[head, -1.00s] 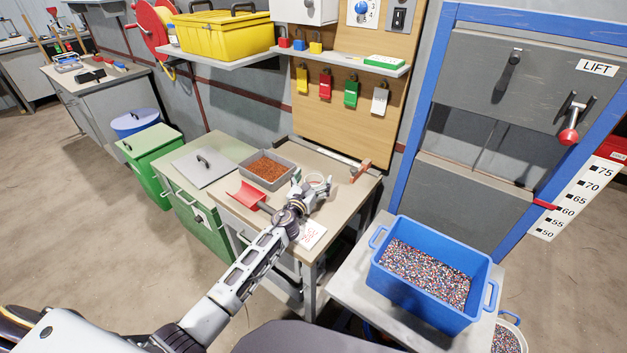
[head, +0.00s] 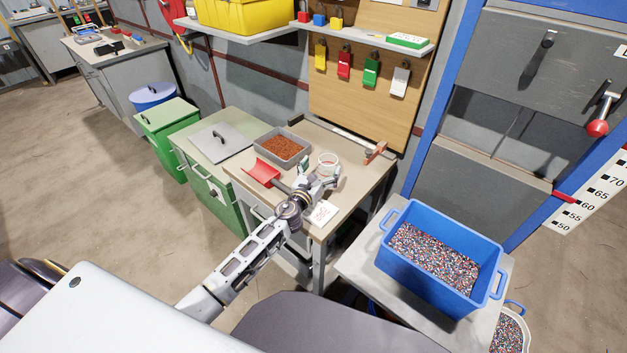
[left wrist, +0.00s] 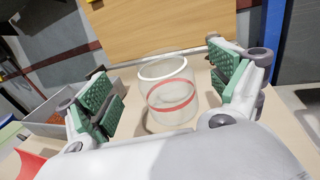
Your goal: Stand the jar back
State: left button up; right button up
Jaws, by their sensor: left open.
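The jar (head: 328,161) is clear, with a white rim and a red band. It stands upright on the beige workbench (head: 348,187), and it also shows in the left wrist view (left wrist: 168,98). My left gripper (head: 319,175) is open on the near side of the jar. In the left wrist view its green-padded fingers are spread wide left and right of the jar, with clear gaps on both sides. The fingers do not appear to touch it. My right gripper is not in view.
A grey tray of copper-coloured granules (head: 283,147) and a red scoop (head: 262,172) lie left of the jar. A white card (head: 322,213) lies near the bench's front edge. A red-ended bar (head: 375,152) is at the back right. A blue crate (head: 403,279) stands to the right.

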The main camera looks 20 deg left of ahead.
pick_arm(q)
jog(key=shift+s+a, duration=0.15)
jog(key=shift+s, duration=1.25)
jog(key=shift+s+a, duration=0.1)
jog(key=shift+s, duration=1.65)
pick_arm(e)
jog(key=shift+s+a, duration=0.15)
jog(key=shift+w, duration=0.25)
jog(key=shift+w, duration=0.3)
pick_arm(q)
jog(key=shift+a, duration=0.1)
